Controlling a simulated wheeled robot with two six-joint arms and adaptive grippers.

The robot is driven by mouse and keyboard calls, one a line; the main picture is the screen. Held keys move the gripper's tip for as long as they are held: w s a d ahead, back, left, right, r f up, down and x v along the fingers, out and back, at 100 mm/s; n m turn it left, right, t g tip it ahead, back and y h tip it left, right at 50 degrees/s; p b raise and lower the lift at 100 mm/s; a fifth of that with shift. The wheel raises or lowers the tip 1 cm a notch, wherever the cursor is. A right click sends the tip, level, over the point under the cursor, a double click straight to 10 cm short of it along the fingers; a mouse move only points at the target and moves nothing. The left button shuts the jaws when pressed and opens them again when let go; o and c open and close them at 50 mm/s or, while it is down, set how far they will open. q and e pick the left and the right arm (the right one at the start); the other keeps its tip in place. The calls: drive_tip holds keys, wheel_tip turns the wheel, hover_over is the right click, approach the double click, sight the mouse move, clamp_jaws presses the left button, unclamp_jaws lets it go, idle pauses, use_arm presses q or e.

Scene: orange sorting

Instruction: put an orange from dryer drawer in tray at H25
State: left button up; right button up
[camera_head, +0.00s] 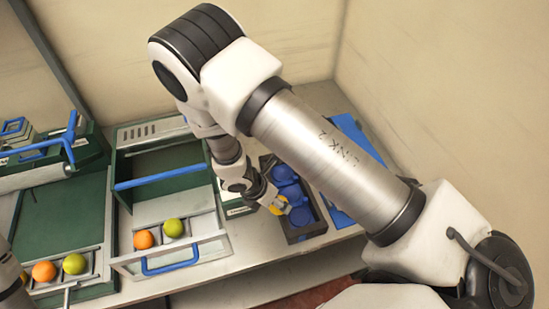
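An open drawer (215,251) with a blue handle extends from the green machine in the middle. In it, an orange (143,240) lies beside a yellow-green fruit (173,228). Another orange (43,271) and yellow-green fruit (74,263) lie in the left machine's compartment (96,262). A dark tray (313,229) with round blue pieces stands right of the middle machine. My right gripper (279,206) points down at this tray's left side. A small yellow-orange patch shows at its tip; I cannot tell whether it is held or whether the fingers are shut. No H25 label is readable. My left gripper is out of view.
A blue bar (160,178) crosses the middle machine behind its drawer. A blue flat item (345,150) lies behind my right arm. Blue handles (68,138) stick up at the far left. The bench front (200,281) below the drawer is clear.

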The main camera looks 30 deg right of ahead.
drive_tip(key=shift+s+a+r+n+t, duration=0.1)
drive_tip(key=shift+s+a+n+t, duration=0.2)
drive_tip(key=shift+n, duration=0.4)
drive_tip(key=shift+w+f, duration=0.2)
drive_tip(key=w+d+b, duration=0.1)
drive_tip(key=b, duration=0.2)
drive_tip(key=w+f+b, duration=0.1)
drive_tip(key=b, duration=0.3)
drive_tip(key=shift+w+d+f, duration=0.1)
drive_tip(key=shift+d+f, duration=0.1)
drive_tip(key=shift+d, duration=0.15)
drive_tip(key=w+d, duration=0.2)
drive_tip(key=w, duration=0.1)
drive_tip(key=w+d, duration=0.6)
drive_tip(key=w, duration=0.1)
wheel_tip(320, 180, down, 4)
drive_tip(key=b, duration=0.4)
drive_tip(key=shift+w+r, duration=0.15)
drive_tip(key=shift+r, duration=0.15)
drive_tip(key=o, duration=0.9)
